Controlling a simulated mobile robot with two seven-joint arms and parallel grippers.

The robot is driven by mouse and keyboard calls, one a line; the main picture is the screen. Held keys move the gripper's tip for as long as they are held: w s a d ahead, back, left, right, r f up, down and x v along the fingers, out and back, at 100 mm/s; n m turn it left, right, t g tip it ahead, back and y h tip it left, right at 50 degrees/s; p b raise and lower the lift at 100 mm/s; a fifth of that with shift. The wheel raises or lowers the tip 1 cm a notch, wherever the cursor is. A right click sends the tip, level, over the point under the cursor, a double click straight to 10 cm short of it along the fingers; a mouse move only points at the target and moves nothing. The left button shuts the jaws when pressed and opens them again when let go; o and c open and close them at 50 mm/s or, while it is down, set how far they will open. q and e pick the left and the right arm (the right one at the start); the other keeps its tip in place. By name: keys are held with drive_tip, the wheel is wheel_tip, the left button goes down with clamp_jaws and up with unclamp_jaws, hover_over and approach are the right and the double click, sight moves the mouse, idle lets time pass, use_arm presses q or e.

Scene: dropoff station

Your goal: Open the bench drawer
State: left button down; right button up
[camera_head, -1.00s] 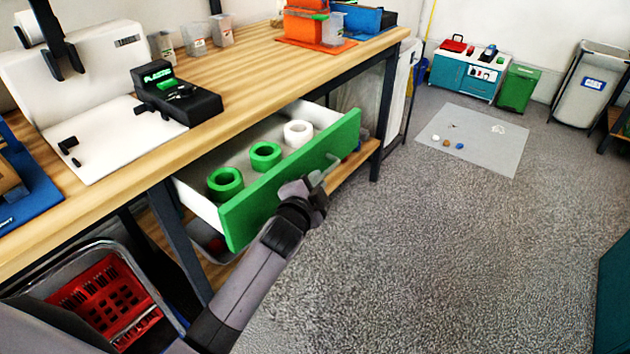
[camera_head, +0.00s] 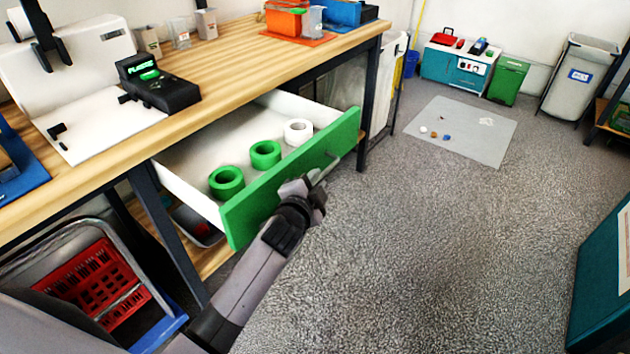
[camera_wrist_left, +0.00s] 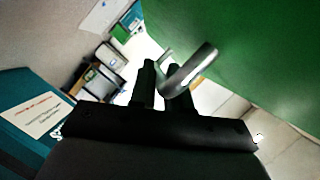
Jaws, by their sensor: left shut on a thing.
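The bench drawer (camera_head: 290,172) has a green front and white inner walls. It stands pulled out from under the wooden bench top, with its inside in view. Two green rolls (camera_head: 227,181) and one white roll (camera_head: 298,131) lie in it near the front. My left gripper (camera_head: 318,180) is at the outer face of the green front, at its metal handle. In the left wrist view the gripper's dark fingers (camera_wrist_left: 160,85) are shut on the metal bar handle (camera_wrist_left: 190,70), beside the green front. My right gripper is not in view.
The bench top (camera_head: 215,85) carries a black device (camera_head: 157,85) and several small containers. A red crate (camera_head: 95,285) sits below at the left. Open grey floor (camera_head: 420,240) lies right of the drawer. A teal cabinet (camera_head: 603,285) stands at the right edge.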

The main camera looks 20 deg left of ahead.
use_arm(q)
drive_tip(key=shift+d, duration=0.1)
idle(0.3)
drive_tip(key=c, duration=1.2)
unclamp_jaws()
drive_tip(key=shift+o, duration=0.2)
drive_tip(key=shift+s, duration=0.15)
drive_tip(key=p+v, duration=0.1)
drive_tip(key=v, duration=0.6)
